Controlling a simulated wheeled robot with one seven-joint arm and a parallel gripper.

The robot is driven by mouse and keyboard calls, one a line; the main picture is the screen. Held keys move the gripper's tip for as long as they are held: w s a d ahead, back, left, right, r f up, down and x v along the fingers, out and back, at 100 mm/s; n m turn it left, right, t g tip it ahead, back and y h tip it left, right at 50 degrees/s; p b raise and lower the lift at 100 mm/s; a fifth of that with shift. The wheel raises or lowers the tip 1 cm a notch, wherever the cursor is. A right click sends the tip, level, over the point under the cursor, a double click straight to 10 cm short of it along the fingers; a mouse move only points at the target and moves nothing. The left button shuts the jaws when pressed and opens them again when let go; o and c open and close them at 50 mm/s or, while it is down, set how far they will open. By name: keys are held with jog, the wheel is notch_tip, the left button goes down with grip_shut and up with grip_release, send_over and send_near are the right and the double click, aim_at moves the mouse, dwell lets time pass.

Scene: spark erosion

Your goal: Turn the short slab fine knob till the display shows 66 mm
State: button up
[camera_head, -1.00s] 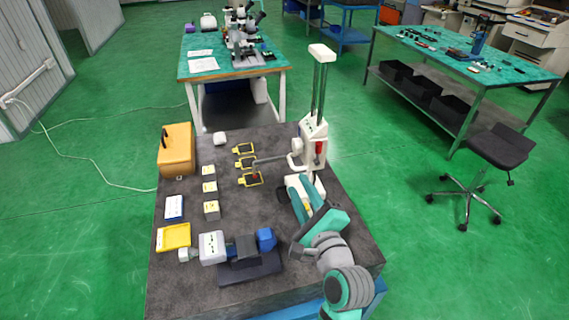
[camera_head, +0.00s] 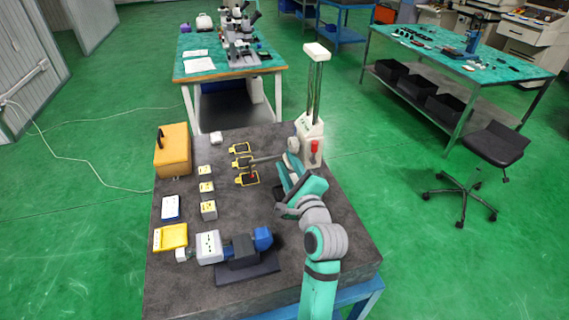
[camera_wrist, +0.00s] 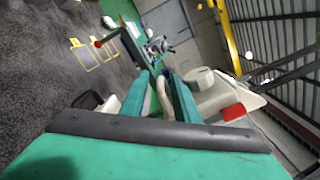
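A white height gauge (camera_head: 311,138) with twin upright posts and a pale top cap stands at the back right of the dark table. It has a red part (camera_head: 314,147), also seen in the wrist view (camera_wrist: 233,112), and a pale round wheel (camera_head: 293,145) on its left. A thin arm reaches left from it. My gripper (camera_head: 288,168) is close to the gauge's base. In the wrist view its teal fingers (camera_wrist: 162,85) are apart, with a pale curved part (camera_wrist: 162,98) between them; contact is unclear. I cannot single out the short slab fine knob or read a display.
Yellow-framed pieces (camera_head: 246,179) lie left of the gauge. Small pale blocks (camera_head: 208,210), an orange case (camera_head: 173,150), a yellow tray (camera_head: 170,237) and a blue-and-grey device (camera_head: 240,247) occupy the left and front. The table between my arm and these is clear. A stool (camera_head: 495,145) stands right.

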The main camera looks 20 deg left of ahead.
grip_shut()
jog(key=shift+f, duration=0.25)
grip_release()
jog(key=shift+d, duration=0.1)
